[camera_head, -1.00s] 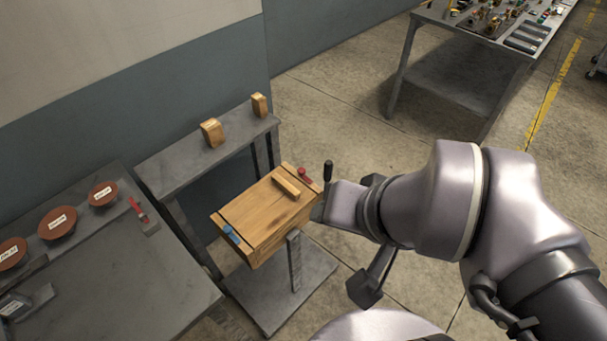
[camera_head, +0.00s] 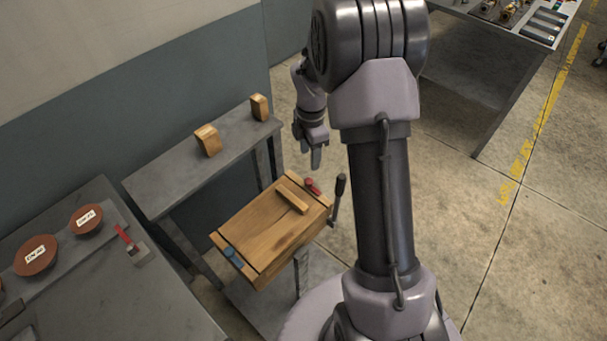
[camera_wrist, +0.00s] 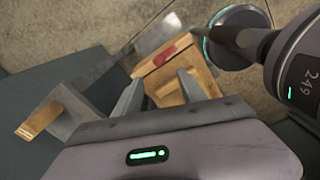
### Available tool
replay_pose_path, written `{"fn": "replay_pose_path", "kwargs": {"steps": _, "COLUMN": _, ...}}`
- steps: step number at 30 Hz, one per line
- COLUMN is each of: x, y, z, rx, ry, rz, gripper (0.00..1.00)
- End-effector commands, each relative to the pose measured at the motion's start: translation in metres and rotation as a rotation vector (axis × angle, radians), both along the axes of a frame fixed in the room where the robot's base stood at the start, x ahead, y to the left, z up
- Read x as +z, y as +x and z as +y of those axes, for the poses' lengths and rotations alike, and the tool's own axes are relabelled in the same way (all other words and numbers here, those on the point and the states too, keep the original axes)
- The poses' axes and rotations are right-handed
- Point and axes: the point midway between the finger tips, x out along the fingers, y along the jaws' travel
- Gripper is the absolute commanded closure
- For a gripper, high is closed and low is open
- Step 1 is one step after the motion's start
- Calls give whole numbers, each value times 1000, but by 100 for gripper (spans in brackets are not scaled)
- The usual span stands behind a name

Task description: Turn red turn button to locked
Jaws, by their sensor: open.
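The red turn button (camera_head: 312,186) sits on the far right end of a wooden box (camera_head: 262,240) with a lid. In the wrist view the red button (camera_wrist: 173,49) lies ahead of the fingers, near the box's edge. My gripper (camera_head: 316,160) is above and just behind that end of the box in the head view. In the wrist view my gripper (camera_wrist: 161,77) has its two fingers apart with nothing between them, and they are not touching the button. A blue turn button (camera_head: 233,257) is at the box's opposite end. A wooden bar handle (camera_head: 293,196) is on the lid.
A black-handled lever (camera_head: 338,195) stands upright at the box's right side, close to the red button. A grey bench (camera_head: 170,180) behind holds two wooden blocks (camera_head: 207,140). A table with brown discs (camera_head: 86,219) is at left. Open floor lies right.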

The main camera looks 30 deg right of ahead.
Motion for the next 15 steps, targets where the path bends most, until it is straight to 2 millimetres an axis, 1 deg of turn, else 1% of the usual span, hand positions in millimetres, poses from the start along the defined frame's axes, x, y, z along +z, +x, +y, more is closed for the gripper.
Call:
{"fn": "replay_pose_path", "kwargs": {"steps": 1, "x": -23, "y": -1, "z": 0, "rx": 0, "ry": 1, "rz": 4, "gripper": 52}}
{"fn": "replay_pose_path", "kwargs": {"steps": 3, "x": -45, "y": -1, "z": 1, "rx": -1, "ry": 1, "rz": 3, "gripper": 52}}
{"fn": "replay_pose_path", "kwargs": {"steps": 6, "x": -72, "y": -1, "z": 1, "rx": -1, "ry": 1, "rz": 3, "gripper": 52}}
{"fn": "replay_pose_path", "kwargs": {"steps": 10, "x": -97, "y": 0, "z": 1, "rx": -2, "ry": 1, "rz": 2, "gripper": 52}}
{"fn": "replay_pose_path", "kwargs": {"steps": 12, "x": -105, "y": 0, "z": 0, "rx": -2, "ry": 0, "rz": 0, "gripper": 52}}
{"fn": "replay_pose_path", "kwargs": {"steps": 15, "x": -111, "y": 0, "z": 1, "rx": -2, "ry": 0, "rz": 0, "gripper": 52}}
